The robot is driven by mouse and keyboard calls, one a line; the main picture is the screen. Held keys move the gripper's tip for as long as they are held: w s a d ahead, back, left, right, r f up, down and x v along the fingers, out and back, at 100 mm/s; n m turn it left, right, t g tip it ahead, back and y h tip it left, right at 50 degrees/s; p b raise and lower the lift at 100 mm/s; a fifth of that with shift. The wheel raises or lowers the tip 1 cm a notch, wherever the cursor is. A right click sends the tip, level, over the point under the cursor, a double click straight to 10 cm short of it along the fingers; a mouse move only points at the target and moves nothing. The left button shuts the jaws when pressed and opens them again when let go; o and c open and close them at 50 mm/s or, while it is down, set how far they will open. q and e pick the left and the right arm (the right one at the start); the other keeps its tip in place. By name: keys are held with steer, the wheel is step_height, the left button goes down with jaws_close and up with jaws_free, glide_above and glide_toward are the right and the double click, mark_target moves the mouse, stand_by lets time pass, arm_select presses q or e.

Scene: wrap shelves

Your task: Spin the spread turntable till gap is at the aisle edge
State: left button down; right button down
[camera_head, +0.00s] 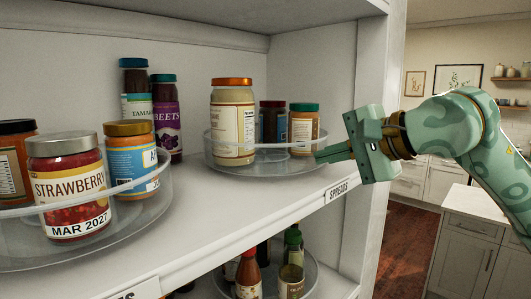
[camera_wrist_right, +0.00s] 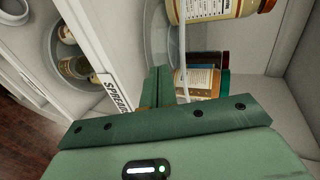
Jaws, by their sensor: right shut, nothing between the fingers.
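The spread turntable (camera_head: 262,168) is a clear round tray with a raised rim, on the shelf behind the SPREADS label (camera_head: 338,190). A large cream jar with an orange lid (camera_head: 232,125) stands at its left front. A dark jar (camera_head: 272,122) and a green-lidded jar (camera_head: 303,128) stand toward the back and right. My right gripper (camera_head: 322,155) is shut and empty, its fingertips at the turntable's right rim; I cannot tell if they touch. In the right wrist view the fingers (camera_wrist_right: 160,88) point at the rim (camera_wrist_right: 182,60). My left gripper is not in view.
Another clear turntable (camera_head: 120,232) at left holds a strawberry jar (camera_head: 68,188) and other jars. Two tall jars, one labelled BEETS (camera_head: 166,118), stand behind. A lower turntable (camera_head: 306,278) holds bottles. The shelf's right post (camera_head: 376,80) stands close by my right arm.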

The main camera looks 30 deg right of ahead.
steer(key=shift+w+p, duration=0.65)
steer(key=shift+w, duration=0.05)
steer(key=shift+d+b, duration=0.4)
steer(key=shift+d, duration=0.05)
steer(key=shift+w+d+b, duration=0.1)
steer(key=shift+d+b, duration=0.35)
steer(key=shift+d, duration=0.35)
steer(key=shift+w+d, duration=0.35)
steer(key=shift+d, duration=0.25)
steer(key=shift+w+d, duration=0.3)
steer(key=shift+d, duration=0.25)
